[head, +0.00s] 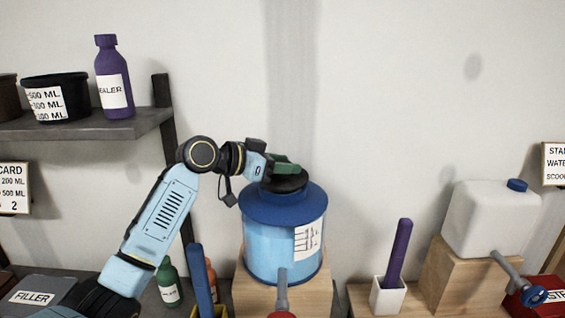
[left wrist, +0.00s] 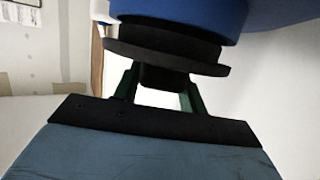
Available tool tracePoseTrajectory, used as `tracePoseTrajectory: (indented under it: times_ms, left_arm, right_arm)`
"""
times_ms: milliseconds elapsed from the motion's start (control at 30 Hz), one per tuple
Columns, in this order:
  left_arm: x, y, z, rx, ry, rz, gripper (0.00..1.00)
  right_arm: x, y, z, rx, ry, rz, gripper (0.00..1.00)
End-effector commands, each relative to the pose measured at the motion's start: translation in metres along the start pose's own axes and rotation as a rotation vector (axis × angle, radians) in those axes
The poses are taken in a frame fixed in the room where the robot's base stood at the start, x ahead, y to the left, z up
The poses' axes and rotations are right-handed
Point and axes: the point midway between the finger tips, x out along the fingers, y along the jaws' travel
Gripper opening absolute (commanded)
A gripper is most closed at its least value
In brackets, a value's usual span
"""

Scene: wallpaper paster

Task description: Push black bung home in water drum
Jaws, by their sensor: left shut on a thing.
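The water drum (head: 285,255) is blue with a darker blue top and a white label, and stands upright on a wooden block. The black bung (head: 285,184) is at the drum's top opening. In the left wrist view, the bung's wide flange (left wrist: 165,56) is near the dark blue drum top (left wrist: 185,12), with a strip of black bung body showing between them. My left gripper (head: 287,166) has green fingers shut on the bung's small black knob (left wrist: 165,79). The inside of the opening is hidden. My right gripper is not in view.
A red-tipped grey tap (head: 282,290) is in front of the drum. A white cup (head: 388,296) holds a purple stick (head: 400,250). A white jerrycan (head: 490,220) stands on a wooden block at right. A shelf (head: 90,126) with containers is at upper left.

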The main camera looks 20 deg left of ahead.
Motion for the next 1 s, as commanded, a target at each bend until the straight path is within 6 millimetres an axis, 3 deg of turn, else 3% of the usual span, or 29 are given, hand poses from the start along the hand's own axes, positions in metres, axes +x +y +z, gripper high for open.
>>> tracePoseTrajectory:
  times_ms: [700,733,900,1000]
  left_arm:
    - [0.005,0.000,0.017,0.000,0.000,0.000,0.16]
    - [0.005,0.000,0.017,0.000,0.000,0.000,0.44]
    - [0.005,0.000,0.017,0.000,-0.001,0.000,0.66]
    - [0.005,0.000,0.016,0.000,0.000,0.000,0.67]
  right_arm:
    - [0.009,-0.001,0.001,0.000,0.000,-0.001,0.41]
    - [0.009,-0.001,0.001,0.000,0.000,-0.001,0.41]
    - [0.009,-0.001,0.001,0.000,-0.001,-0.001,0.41]
    - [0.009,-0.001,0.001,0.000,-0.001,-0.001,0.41]
